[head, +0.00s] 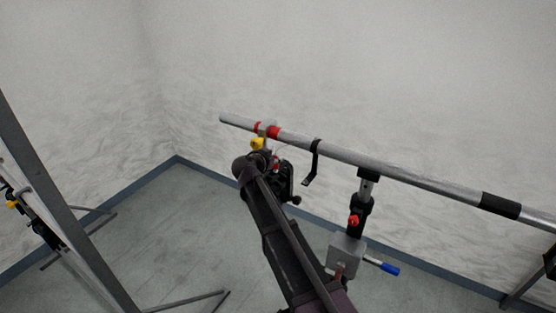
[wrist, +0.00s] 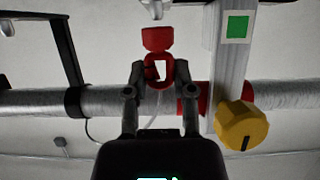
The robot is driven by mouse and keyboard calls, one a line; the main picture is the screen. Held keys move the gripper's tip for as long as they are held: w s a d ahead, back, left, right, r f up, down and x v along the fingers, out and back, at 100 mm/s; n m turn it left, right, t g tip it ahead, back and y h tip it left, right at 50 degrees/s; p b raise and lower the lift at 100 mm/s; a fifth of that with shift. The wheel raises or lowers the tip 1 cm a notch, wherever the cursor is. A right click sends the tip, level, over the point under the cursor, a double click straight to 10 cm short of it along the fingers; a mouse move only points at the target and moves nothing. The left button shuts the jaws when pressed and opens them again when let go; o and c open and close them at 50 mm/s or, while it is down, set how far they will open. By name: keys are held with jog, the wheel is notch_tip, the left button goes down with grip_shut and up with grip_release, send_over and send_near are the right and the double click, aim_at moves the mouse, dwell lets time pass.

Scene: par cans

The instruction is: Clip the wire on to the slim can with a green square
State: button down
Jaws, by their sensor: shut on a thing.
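A small green square (wrist: 237,27) shows on a pale grey upright bracket (wrist: 229,66) at the upper right of the wrist view. The can's body cannot be made out. My gripper (wrist: 160,76) is shut on a red clip (wrist: 157,39), whose lower part is a loop between the fingertips. The clip is left of the bracket, with a visible gap, and in front of the pipe. A thin pale wire seems to run down below the clip, partly hidden by my gripper. In the head view, my arm hides most of the gripper near the pipe's left end.
A silver pipe (head: 420,178) with red bands (head: 273,132) crosses the view on a stand (head: 346,250). A yellow knob (wrist: 241,127) juts out below the bracket. A black hook (head: 313,163) hangs right of my gripper. Another frame (head: 55,190) stands at left.

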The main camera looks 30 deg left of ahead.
jog(key=shift+f+b, duration=0.9)
dwell(1.3)
jog(key=shift+c, duration=1.9)
grip_release()
